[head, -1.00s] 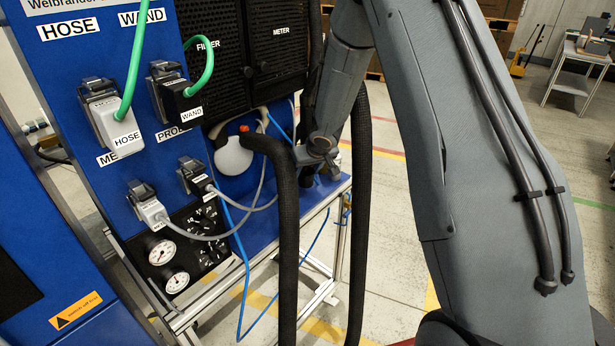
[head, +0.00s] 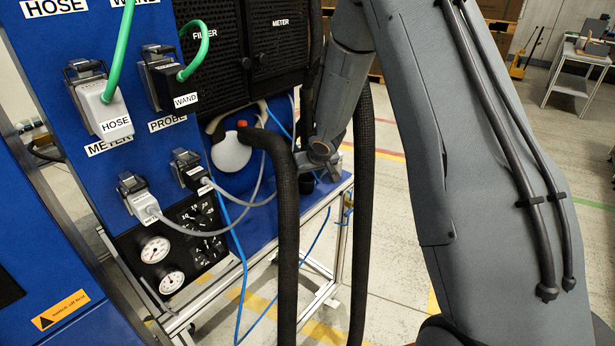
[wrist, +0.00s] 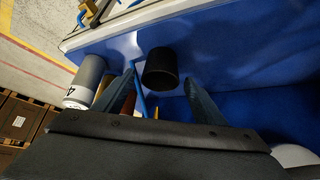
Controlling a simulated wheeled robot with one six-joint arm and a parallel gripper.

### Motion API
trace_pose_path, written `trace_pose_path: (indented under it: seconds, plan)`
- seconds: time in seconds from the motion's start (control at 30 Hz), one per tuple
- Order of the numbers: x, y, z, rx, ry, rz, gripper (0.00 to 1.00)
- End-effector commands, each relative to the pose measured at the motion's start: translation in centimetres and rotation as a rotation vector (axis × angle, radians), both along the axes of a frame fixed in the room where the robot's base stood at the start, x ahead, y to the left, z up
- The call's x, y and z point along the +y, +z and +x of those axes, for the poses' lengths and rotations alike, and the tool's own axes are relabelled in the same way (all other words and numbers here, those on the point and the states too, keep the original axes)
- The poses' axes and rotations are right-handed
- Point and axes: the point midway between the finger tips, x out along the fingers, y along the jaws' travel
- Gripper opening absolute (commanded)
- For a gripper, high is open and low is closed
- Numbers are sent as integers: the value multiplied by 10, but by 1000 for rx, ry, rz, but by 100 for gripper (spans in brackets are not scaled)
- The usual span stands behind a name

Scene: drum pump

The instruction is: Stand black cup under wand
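The black cup (wrist: 161,68) stands upright on the blue surface in the wrist view, between the tips of my fingers and slightly beyond them. I see a gap on both sides of it. My gripper (wrist: 162,82) is open and empty. In the head view my gripper (head: 318,165) is low over the blue shelf, with a small dark part of the cup (head: 306,184) just below it. I cannot pick out the wand for certain; a WAND label (head: 186,100) sits on a black plug with a green cable.
A grey canister (wrist: 86,82) stands just left of my left finger. A white rounded vessel (head: 231,153) with an orange top is left of my gripper. Thick black hoses (head: 286,230) hang in front of the shelf (head: 262,238). Open floor lies to the right.

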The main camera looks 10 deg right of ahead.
Motion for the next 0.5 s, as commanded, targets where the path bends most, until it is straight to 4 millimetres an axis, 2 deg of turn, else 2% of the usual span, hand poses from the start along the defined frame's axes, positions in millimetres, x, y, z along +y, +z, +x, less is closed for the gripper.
trace_pose_path:
  seconds: [0.33,0.5]
  plan:
    - [0,4,0,0,0,0,64]
    - [-2,29,-14,-2,-1,-1,64]
